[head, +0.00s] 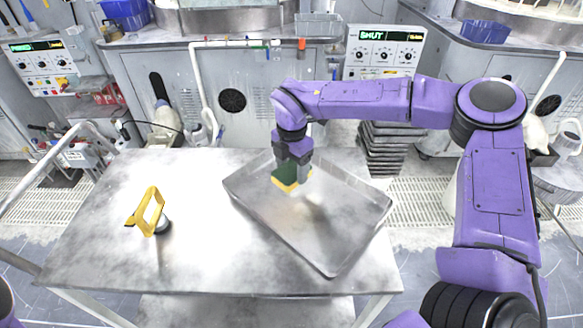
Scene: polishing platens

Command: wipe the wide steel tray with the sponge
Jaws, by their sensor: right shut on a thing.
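The wide steel tray (335,262) lies at an angle on the right half of the steel table. Its inside looks grey with cloudy patches. The sponge (285,182), green on top and yellow below, is at the upper left part of the tray. My right gripper (290,170) reaches in from above and is shut on the sponge. I cannot tell whether the sponge touches the tray floor. My left gripper is not in view.
A yellow-handled tool (148,212) stands on the left of the steel table (110,245). A stack of dark trays (386,150) stands behind the table at right. Machines with control panels (384,50) line the back. The table's middle left is clear.

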